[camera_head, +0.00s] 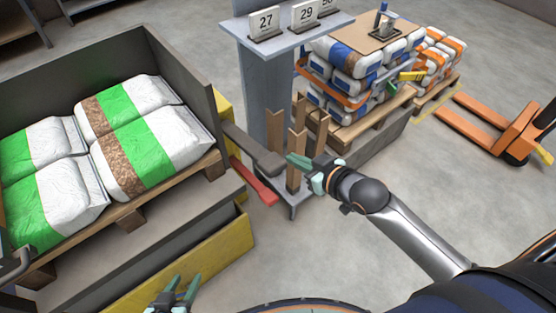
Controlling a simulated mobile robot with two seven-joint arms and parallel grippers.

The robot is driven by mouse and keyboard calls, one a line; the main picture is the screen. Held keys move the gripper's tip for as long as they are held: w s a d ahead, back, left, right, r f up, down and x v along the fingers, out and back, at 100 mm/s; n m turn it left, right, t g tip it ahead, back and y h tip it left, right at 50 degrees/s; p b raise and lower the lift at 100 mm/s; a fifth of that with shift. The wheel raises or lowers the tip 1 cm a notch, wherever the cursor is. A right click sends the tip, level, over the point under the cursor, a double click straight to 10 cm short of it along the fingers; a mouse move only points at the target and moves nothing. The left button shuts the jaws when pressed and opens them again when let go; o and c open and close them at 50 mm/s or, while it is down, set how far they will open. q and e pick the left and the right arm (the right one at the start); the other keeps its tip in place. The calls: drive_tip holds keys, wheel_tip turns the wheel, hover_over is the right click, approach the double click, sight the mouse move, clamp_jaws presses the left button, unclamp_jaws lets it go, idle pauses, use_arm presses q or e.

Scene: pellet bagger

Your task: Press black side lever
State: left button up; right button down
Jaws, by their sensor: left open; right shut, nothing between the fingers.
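The black side lever (250,149) sticks out to the right from the yellow machine side (224,110), and its wide end points towards the grey column. My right gripper (291,159) is shut with nothing in it. Its fingertips are right beside the free end of the lever; I cannot tell whether they touch. My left gripper (175,288) is open and empty at the bottom edge, in front of the yellow panel and away from the lever.
A red lever (254,182) sits just below the black one. Upright wooden slats (294,145) stand behind my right gripper. White-and-green bags (135,135) lie on a pallet at left. Stacked bags (350,75) and an orange pallet jack (505,130) stand behind.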

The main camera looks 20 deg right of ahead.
drive_tip(key=b, duration=0.2)
hover_over(278, 166)
drive_tip(key=f, duration=0.3)
drive_tip(key=shift+w+a+f, duration=0.1)
drive_tip(key=shift+w+f, duration=0.25)
drive_tip(key=shift+f, duration=0.05)
wheel_tip(278, 166, down, 3)
drive_tip(key=shift+s+r+b, duration=0.1)
drive_tip(key=shift+r+b, duration=0.1)
drive_tip(key=shift+b, duration=0.1)
drive_tip(key=shift+s+f, duration=0.2)
drive_tip(key=shift+f, duration=0.5)
